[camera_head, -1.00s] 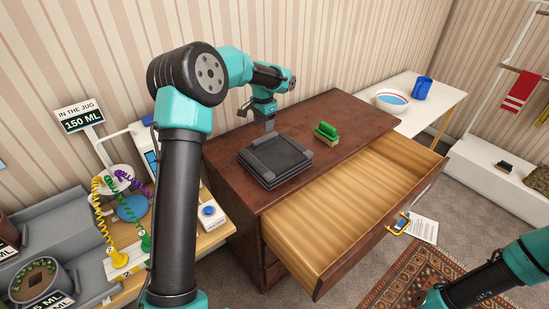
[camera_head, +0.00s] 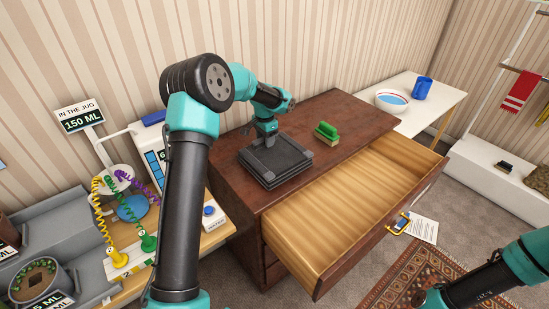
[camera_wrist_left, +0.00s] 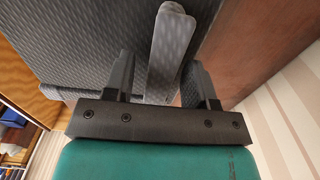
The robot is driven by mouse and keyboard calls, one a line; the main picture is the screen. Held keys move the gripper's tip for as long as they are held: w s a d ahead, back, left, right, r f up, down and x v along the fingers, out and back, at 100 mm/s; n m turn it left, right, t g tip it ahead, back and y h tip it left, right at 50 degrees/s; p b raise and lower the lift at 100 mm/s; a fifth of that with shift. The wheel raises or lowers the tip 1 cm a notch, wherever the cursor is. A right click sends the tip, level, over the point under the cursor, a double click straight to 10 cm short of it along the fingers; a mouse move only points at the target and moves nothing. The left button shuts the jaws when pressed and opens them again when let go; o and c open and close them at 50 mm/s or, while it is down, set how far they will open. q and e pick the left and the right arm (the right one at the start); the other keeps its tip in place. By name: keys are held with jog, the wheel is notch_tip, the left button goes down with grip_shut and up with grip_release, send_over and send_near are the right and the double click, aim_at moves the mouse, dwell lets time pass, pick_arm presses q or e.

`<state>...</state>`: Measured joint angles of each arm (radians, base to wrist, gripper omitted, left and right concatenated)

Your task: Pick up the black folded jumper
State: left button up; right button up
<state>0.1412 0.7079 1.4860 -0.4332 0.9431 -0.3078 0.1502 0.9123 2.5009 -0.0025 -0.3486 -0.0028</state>
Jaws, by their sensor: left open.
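The black folded jumper (camera_head: 277,165) lies as a flat, dark grey stack on the dresser top. In the left wrist view its knitted cloth (camera_wrist_left: 75,40) fills the upper left, and a narrow raised strip of it (camera_wrist_left: 165,45) runs between the fingers. My left gripper (camera_head: 268,141) is at the jumper's back edge, pointing down. In the left wrist view its two fingers (camera_wrist_left: 163,82) are open, one on each side of the strip. I cannot tell whether they touch the cloth. My right gripper is out of view.
The brown dresser (camera_head: 345,112) has its upper drawer (camera_head: 350,205) pulled out and empty. A green brush (camera_head: 327,132) lies right of the jumper. A table with coiled cords and a button (camera_head: 209,211) stands left of the dresser.

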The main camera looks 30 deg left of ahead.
pick_arm(q)
jog(key=shift+f, duration=0.5)
grip_shut()
dwell(0.3)
